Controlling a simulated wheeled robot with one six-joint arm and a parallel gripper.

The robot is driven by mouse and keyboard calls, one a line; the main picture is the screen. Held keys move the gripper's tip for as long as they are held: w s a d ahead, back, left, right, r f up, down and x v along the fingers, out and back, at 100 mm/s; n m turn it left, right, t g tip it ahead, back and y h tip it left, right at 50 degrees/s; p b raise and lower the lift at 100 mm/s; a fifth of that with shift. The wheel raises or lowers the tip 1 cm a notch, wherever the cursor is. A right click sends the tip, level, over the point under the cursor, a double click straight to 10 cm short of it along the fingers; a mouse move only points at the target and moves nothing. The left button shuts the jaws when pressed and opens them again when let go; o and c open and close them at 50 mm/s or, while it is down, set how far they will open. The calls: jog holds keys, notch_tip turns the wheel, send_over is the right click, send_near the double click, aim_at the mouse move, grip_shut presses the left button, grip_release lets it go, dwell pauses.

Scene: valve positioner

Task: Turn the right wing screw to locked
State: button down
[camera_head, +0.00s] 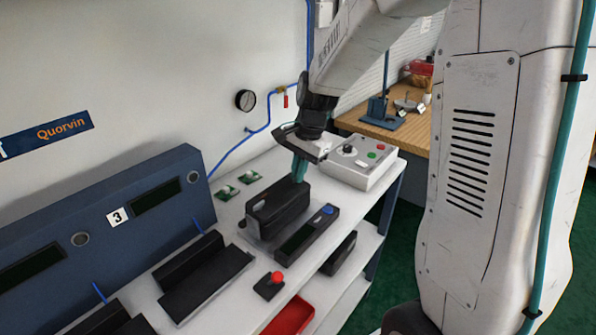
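The valve positioner, a black box (275,207), sits on the white bench. A small pale fitting (259,205) shows on its near left top; it may be a wing screw, but its position is too small to read. My gripper (298,178) points down with teal fingers over the far right end of the box. The fingertips appear at or just above its top. The right wing screw is not distinguishable; the fingers may hide it. I cannot tell whether the fingers are apart or closed on something.
A dark panel with a blue button (327,209) lies right of the box. A red-button box (270,284) is nearer, above a red bin (289,316). A white control box (359,165) stands behind. A blue console (100,232) lines the left.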

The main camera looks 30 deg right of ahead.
dwell(0.5)
jog(key=c, duration=1.6)
grip_release()
notch_tip(320, 180, up, 8)
jog(key=d, duration=0.1)
jog(key=shift+s+d+f, duration=0.15)
jog(key=shift+s+d, duration=0.1)
jog(key=shift+s, duration=0.05)
jog(key=s+a+r+n+h, duration=0.1)
jog(key=s+n, duration=0.5)
jog(key=s, duration=0.7)
jog(key=s+a+r+n+h, duration=0.1)
jog(key=s+a+r+n, duration=0.2)
jog(key=s+n, duration=0.4)
jog(key=s+a, duration=0.1)
jog(key=s, duration=0.6)
jog(key=shift+r+t, duration=0.25)
jog(key=shift+t, duration=0.05)
